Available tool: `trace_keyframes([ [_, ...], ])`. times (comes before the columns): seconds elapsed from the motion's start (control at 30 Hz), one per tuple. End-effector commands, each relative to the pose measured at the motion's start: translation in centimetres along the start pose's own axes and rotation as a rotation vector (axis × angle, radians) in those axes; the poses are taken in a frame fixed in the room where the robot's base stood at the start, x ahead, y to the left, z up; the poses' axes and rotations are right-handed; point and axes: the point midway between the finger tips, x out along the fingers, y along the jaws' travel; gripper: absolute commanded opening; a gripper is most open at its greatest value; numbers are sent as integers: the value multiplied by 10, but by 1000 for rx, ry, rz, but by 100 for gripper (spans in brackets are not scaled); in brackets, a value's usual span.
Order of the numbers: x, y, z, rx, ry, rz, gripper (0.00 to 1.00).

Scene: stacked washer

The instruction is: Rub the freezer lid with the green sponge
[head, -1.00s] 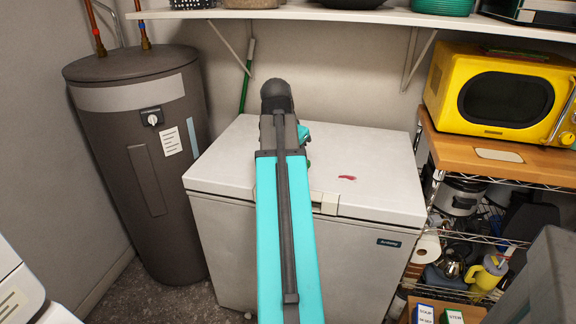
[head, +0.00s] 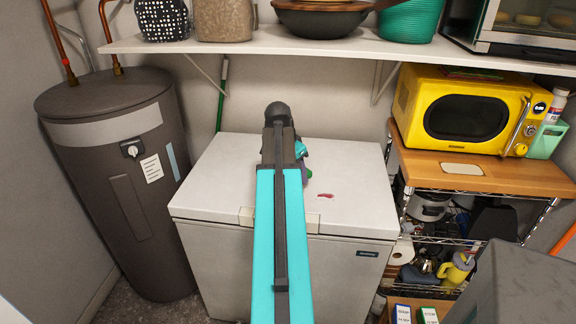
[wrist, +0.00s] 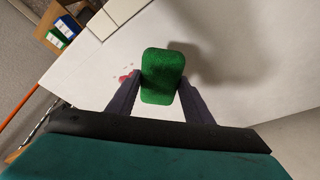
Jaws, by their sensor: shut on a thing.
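The white chest freezer lid (head: 352,184) spans the middle of the head view, with a small red stain (head: 325,196) right of my arm. In the wrist view the lid (wrist: 240,100) fills most of the picture. My gripper (wrist: 160,88) is shut on the green sponge (wrist: 163,72), which sits between the two fingers. The red stain (wrist: 126,77) shows just left of the sponge there. In the head view my arm hides most of the gripper, and only a bit of green shows by it. I cannot tell whether the sponge touches the lid.
A dark water heater (head: 115,175) stands left of the freezer. A yellow microwave (head: 465,110) sits on a wooden-topped wire rack (head: 490,175) to the right. A loaded white wall shelf (head: 300,38) hangs above the freezer. The lid's right part is otherwise bare.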

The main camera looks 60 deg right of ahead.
Motion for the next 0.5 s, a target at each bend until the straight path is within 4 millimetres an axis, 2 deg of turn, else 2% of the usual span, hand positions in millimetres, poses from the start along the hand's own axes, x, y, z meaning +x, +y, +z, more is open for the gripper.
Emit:
trace_keyframes([
  [0.03, -4, 3, -5, 6, -1, 4, 28],
  [0.5, 2, 29, -28, 55, -1, 18, 28],
])
